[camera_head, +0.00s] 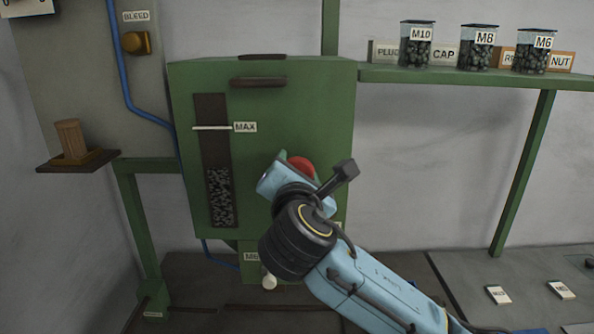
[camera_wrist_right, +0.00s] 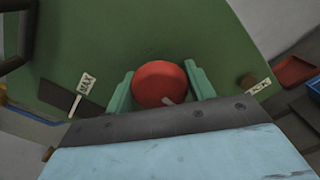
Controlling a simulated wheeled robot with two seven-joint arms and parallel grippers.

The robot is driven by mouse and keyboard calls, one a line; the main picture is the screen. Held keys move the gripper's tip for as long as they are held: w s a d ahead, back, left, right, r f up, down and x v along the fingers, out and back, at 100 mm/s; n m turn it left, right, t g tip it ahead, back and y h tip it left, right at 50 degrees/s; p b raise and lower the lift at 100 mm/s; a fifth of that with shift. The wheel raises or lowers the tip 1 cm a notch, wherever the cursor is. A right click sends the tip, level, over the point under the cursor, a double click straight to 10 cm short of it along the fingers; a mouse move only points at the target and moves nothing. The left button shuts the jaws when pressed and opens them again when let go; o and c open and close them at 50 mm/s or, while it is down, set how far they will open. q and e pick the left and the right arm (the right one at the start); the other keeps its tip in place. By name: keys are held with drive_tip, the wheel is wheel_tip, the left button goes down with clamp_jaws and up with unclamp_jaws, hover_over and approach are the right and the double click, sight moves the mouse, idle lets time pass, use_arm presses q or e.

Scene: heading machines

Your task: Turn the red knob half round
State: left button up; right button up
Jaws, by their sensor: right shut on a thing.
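The red knob (camera_head: 301,166) sits on the front of the green cabinet (camera_head: 280,105), partly hidden behind my right gripper (camera_head: 303,180). In the right wrist view the round red knob (camera_wrist_right: 160,82) lies between the two green fingers of my right gripper (camera_wrist_right: 161,88). The gripper is shut on the knob, a finger on each side. A short pale mark shows on the knob's face, near its lower right edge in that view. My left gripper is in neither view.
A MAX label (camera_head: 245,127) and a dark level window (camera_head: 212,165) are left of the knob. A blue pipe (camera_head: 127,90) runs down beside the cabinet. A green shelf (camera_head: 470,76) with jars of parts is at the right. A white ball handle (camera_head: 269,282) hangs below.

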drive_tip(key=shift+f, duration=0.1)
idle(0.4)
drive_tip(key=o, duration=0.9)
drive_tip(key=s+b, duration=0.3)
drive_tip(key=s, duration=1)
drive_tip(key=shift+s, duration=0.25)
